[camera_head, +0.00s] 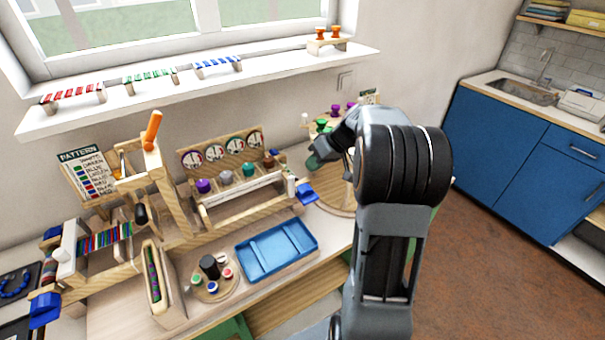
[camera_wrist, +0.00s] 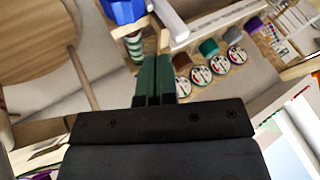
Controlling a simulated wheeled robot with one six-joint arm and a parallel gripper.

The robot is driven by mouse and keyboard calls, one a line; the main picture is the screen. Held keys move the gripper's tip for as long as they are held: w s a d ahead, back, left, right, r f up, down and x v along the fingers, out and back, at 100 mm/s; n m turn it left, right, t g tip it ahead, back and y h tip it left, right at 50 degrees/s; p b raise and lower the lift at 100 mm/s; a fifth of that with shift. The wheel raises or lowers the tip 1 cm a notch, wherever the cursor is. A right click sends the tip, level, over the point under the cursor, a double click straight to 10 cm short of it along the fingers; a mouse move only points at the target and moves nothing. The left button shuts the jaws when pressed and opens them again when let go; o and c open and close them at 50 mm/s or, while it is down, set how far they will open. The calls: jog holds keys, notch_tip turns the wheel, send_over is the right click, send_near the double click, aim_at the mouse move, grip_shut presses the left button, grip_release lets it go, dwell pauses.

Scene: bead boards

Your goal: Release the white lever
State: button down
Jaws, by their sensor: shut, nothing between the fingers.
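A white lever (camera_head: 291,187) stands at the right end of the wooden dial board, beside a blue block (camera_head: 306,196). In the wrist view a white bar (camera_wrist: 169,19) that looks like this lever is beyond my fingertips, next to the blue block (camera_wrist: 123,10). My gripper (camera_head: 317,157) is above and to the right of the lever in the head view. Its dark green fingers (camera_wrist: 155,66) are closed together in the wrist view, with nothing seen between them. The fingers look apart from the white lever. Whether the lever is latched cannot be told.
The dial board (camera_head: 219,149) carries several dials and coloured knobs. A round wooden stand (camera_head: 337,199) lies under my arm. A blue tray (camera_head: 277,251) and a tall wooden frame with an orange handle (camera_head: 152,130) stand to the left. Counter space is tight around the lever.

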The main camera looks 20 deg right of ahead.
aim_at(291, 187)
jog(key=shift+p+x, duration=0.3)
jog(key=shift+x, duration=2.6)
